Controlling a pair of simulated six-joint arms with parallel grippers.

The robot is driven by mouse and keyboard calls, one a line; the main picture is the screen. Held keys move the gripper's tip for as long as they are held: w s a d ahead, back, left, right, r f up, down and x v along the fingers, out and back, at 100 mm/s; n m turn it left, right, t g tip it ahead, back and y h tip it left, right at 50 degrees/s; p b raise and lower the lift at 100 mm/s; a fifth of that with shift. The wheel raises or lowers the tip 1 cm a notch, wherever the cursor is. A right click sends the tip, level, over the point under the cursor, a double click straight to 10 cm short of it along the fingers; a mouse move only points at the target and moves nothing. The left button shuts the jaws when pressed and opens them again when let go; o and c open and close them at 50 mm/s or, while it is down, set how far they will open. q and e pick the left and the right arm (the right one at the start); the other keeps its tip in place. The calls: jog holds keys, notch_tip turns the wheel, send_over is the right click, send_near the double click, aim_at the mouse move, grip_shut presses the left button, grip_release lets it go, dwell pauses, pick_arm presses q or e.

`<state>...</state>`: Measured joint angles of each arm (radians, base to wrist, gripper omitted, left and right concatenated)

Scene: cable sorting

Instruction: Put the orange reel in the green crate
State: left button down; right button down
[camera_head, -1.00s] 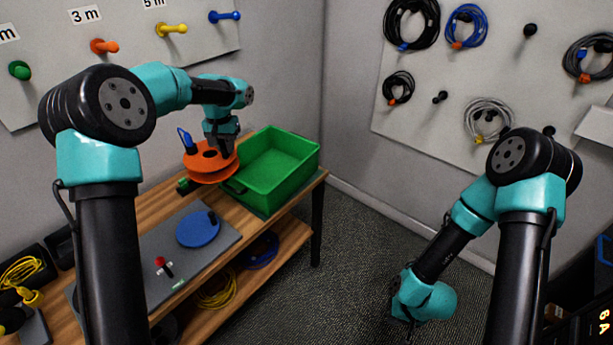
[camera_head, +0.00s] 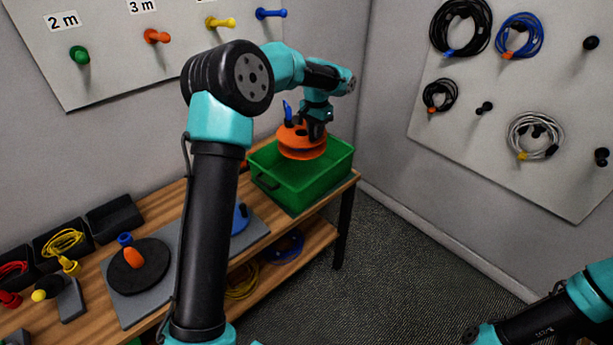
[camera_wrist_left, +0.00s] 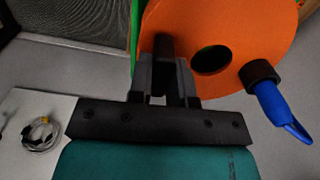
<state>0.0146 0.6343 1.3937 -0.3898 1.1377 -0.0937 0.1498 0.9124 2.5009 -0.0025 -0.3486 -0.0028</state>
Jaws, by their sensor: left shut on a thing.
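The orange reel (camera_head: 301,143) has a blue plug on its top and hangs over the green crate (camera_head: 294,197) at the right end of the wooden bench. My left gripper (camera_head: 317,131) is shut on the reel and holds it above the crate's opening, near its back. In the left wrist view the orange disc (camera_wrist_left: 215,30) with its dark centre hole sits at the left gripper's fingers (camera_wrist_left: 168,72). A strip of the crate's green (camera_wrist_left: 134,35) shows beside the reel. My right arm (camera_head: 545,315) shows at the lower right, but its fingers cannot be made out.
A black disc (camera_head: 138,266) and a grey mat (camera_head: 258,230) lie on the bench (camera_head: 150,212). Black bins (camera_head: 115,217) line its back left. A pegboard (camera_head: 560,100) with coiled cables stands right. My left arm hides the bench's middle.

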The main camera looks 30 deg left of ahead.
aim_at(315, 151)
pick_arm(q)
notch_tip(315, 151, down, 14)
dwell(0.5)
jog(key=shift+f, duration=2.05)
jog(key=c, duration=1.3)
grip_release()
jog(key=shift+c, duration=0.2)
notch_tip(315, 151, up, 12)
jog(key=shift+r, duration=0.1)
